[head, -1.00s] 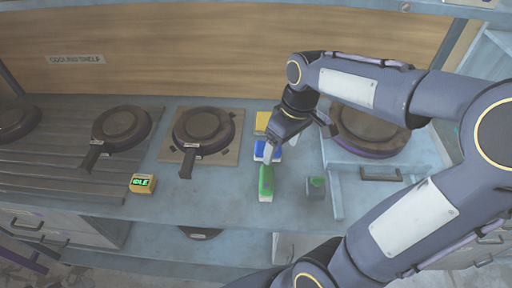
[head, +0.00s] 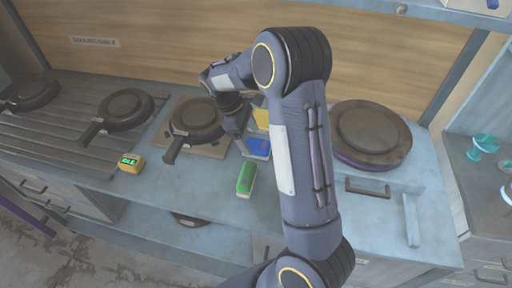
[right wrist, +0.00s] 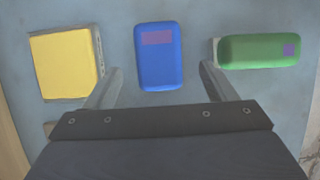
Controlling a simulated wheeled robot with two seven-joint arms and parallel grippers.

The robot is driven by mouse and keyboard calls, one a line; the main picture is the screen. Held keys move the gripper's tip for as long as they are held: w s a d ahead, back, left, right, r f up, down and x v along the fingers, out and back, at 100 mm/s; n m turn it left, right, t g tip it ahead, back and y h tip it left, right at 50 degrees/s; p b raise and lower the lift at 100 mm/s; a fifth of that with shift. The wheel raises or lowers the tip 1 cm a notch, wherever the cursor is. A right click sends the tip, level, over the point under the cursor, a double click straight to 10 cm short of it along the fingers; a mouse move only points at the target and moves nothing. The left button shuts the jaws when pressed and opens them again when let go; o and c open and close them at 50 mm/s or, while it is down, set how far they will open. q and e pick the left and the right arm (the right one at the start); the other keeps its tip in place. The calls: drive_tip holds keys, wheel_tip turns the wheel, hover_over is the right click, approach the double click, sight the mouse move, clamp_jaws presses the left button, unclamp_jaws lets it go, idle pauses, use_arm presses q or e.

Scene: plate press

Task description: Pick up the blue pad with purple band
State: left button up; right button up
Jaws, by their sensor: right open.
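The blue pad with a purple band (right wrist: 158,72) lies on the counter in the right wrist view, between a yellow pad (right wrist: 62,62) and a green pad (right wrist: 258,51). In the head view the blue pad (head: 259,147) is partly hidden by my right arm. My right gripper (head: 243,143) is open and empty beside it. In the wrist view the right fingers (right wrist: 161,70) stand one on each side of the blue pad, apart from it. The pad's height below the fingertips cannot be told. My left gripper is not in view.
The green pad (head: 246,180) and yellow pad (head: 262,117) lie close by. A dark pan (head: 196,117) sits to the left, with more pans beyond. A small yellow box with a green display (head: 131,163) stands at front left. A round plate press (head: 370,130) is right.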

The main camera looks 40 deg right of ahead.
sight(256, 144)
drive_tip(key=x, duration=0.3)
drive_tip(key=shift+s+d+f, duration=0.2)
drive_tip(key=shift+s+d, duration=0.2)
drive_tip(key=shift+f, duration=0.35)
drive_tip(key=c, duration=1.1)
drive_tip(key=shift+o, duration=0.2)
drive_tip(key=shift+r, duration=0.2)
